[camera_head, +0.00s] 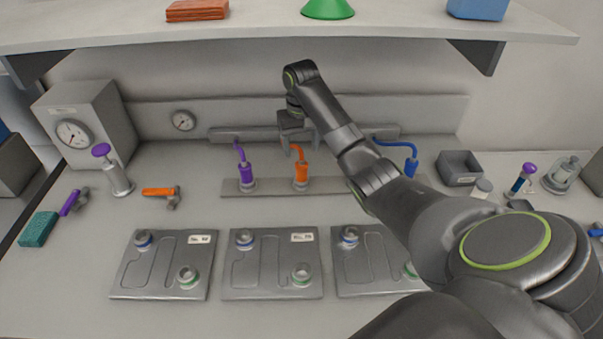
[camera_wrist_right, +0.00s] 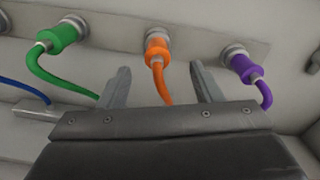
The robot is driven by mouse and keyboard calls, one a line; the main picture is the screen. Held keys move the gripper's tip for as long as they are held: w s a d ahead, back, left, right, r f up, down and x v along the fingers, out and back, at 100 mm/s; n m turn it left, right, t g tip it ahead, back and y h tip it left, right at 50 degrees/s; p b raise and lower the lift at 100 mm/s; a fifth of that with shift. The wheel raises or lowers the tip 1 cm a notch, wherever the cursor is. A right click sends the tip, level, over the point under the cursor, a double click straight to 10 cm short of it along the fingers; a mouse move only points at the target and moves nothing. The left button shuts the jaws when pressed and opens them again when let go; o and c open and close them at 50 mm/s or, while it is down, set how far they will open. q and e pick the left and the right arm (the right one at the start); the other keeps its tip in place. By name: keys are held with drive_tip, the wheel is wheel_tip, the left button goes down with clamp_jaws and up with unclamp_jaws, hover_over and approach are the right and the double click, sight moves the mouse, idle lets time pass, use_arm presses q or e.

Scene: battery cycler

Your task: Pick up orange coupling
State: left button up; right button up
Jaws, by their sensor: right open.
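The orange coupling (camera_head: 301,172) stands upright on the grey strip at the back of the bench, with an orange hose curving from its top. My right gripper (camera_head: 296,142) is open above and behind it, pointing down. In the right wrist view the orange coupling (camera_wrist_right: 157,46) lies beyond and between the two open fingers of my right gripper (camera_wrist_right: 160,85); its orange hose runs down between them. I cannot tell whether any finger touches the hose. My left gripper is not in view.
A purple coupling (camera_head: 246,174) and a blue one (camera_head: 411,165) stand along the same strip. A green coupling (camera_wrist_right: 62,36) shows in the right wrist view. Three grey plates (camera_head: 262,285) lie in front. A shelf (camera_head: 260,32) overhangs the back.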

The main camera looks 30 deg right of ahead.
sight(302, 169)
wheel_tip(302, 169, down, 4)
drive_tip(key=shift+w+d+f+p, duration=0.1)
drive_tip(key=shift+w+p, duration=0.05)
drive_tip(key=shift+p, duration=0.25)
drive_tip(key=shift+f, duration=0.4)
drive_tip(key=f+p, duration=0.1)
drive_tip(key=f, duration=0.3)
drive_tip(key=shift+w+d+p, duration=0.1)
drive_tip(key=shift+d+p, duration=0.1)
drive_tip(key=shift+p, duration=0.15)
drive_tip(key=shift+f, duration=0.4)
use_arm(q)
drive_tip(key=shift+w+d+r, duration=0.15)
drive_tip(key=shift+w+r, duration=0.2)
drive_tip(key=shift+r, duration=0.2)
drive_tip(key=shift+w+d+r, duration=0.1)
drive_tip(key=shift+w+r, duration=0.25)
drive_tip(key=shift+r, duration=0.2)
